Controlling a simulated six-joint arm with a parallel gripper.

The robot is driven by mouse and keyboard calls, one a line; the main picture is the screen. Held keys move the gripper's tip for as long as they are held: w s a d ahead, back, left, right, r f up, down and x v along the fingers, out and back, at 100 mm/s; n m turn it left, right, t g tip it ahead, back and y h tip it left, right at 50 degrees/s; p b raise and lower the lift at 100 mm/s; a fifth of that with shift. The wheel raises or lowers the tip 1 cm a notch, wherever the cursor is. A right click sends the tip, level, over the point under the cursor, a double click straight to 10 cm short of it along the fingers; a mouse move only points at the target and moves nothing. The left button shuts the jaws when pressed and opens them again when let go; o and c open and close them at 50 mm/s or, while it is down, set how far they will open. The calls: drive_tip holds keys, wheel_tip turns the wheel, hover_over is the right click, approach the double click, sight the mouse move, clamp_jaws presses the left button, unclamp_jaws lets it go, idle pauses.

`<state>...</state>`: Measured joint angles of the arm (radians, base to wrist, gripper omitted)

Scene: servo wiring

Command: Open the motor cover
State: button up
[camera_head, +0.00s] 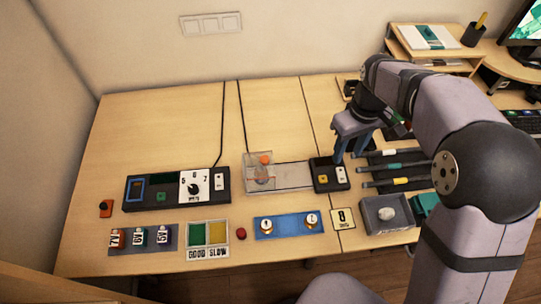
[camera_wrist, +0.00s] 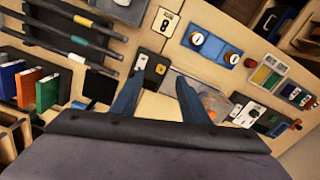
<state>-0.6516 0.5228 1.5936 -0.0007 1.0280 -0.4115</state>
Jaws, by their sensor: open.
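The motor cover (camera_head: 250,181) is a clear box at the left end of a pale plate, in the middle of the table in the head view. An orange part, likely of the motor (camera_head: 265,160), shows through it. My gripper (camera_head: 348,158) is open and empty, pointing down above the dark control box (camera_head: 329,176), to the right of the cover and apart from it. In the wrist view, my gripper (camera_wrist: 160,80) shows two spread blue fingers.
Left stands a black panel with a dial (camera_head: 194,187). In front are a blue plate with two round knobs (camera_head: 290,224) and a green-yellow tray (camera_head: 208,234). Right are a rack of rods (camera_head: 395,168) and a grey bin (camera_head: 385,226). The table behind the cover is mostly clear.

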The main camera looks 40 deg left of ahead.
drive_tip(key=s+a+f+n, duration=0.2)
drive_tip(key=s+a+n, duration=0.15)
drive_tip(key=a, duration=0.75)
drive_tip(key=n, duration=0.4)
hover_over(265, 158)
drive_tip(key=f, duration=0.2)
drive_tip(key=shift+s+a+f+b, duration=0.2)
drive_tip(key=shift+f+b, duration=0.1)
drive_tip(key=shift+b, duration=0.1)
drive_tip(key=shift+d+f+p, duration=0.15)
drive_tip(key=shift+f+p, duration=1.2)
drive_tip(key=shift+f, duration=2.3)
drive_tip(key=shift+c, duration=0.2)
drive_tip(key=shift+w, duration=0.1)
clamp_jaws()
